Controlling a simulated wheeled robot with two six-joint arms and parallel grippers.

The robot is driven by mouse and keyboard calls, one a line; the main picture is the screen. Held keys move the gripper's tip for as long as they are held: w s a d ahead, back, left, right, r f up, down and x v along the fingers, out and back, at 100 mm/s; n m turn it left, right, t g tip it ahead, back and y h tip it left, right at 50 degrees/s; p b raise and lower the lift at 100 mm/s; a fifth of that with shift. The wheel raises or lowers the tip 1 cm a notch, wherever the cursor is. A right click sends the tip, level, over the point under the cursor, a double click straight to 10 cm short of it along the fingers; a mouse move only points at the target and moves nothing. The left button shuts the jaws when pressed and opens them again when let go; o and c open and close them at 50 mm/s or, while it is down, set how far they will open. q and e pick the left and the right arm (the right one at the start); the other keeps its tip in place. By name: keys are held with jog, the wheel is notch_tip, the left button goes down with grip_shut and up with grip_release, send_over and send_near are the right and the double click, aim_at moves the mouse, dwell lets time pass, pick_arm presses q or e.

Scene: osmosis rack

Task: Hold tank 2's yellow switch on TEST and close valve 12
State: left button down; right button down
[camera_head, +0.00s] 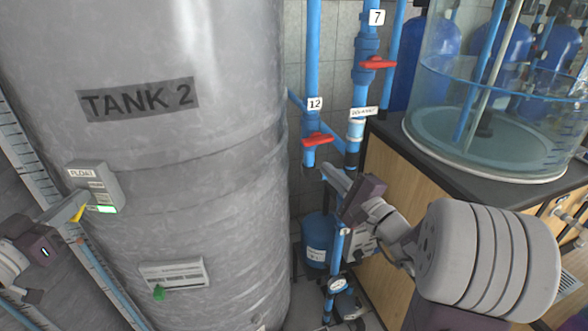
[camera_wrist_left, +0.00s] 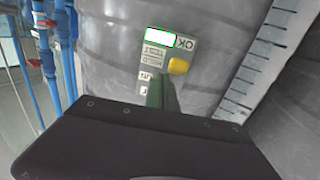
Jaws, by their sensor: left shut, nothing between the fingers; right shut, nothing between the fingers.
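The grey tank 2 (camera_head: 140,60) fills the left of the head view. A grey box labelled FLOAT (camera_head: 95,185) is on its side, with a lit green panel. Its yellow switch (camera_head: 78,213) is at the tip of my left gripper (camera_head: 68,208), which is shut. In the left wrist view the yellow switch (camera_wrist_left: 178,65) is beside the fingertips (camera_wrist_left: 157,80); contact is unclear. Valve 12 has a red handle (camera_head: 318,139) lying across its vertical blue pipe, below the 12 tag (camera_head: 315,104). My right gripper (camera_head: 328,171) is shut just below that handle, apparently apart from it.
Valve 7's red handle (camera_head: 378,62) is on the neighbouring pipe, up and right. A wooden cabinet (camera_head: 400,185) with a clear tank (camera_head: 490,140) stands at right. A panel with a green knob (camera_head: 159,293) is lower on tank 2. A blue container (camera_head: 316,240) stands below the pipes.

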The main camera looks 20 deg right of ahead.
pick_arm(q)
notch_tip(320, 180, up, 8)
jog(key=p, duration=0.2)
jog(key=shift+r, duration=0.25)
dwell(0.4)
jog(key=s+a+b, duration=0.1)
jog(key=s+b, duration=0.5)
jog(key=s, duration=0.2)
jog(key=shift+s+a, duration=0.2)
jog(key=shift+s, duration=0.2)
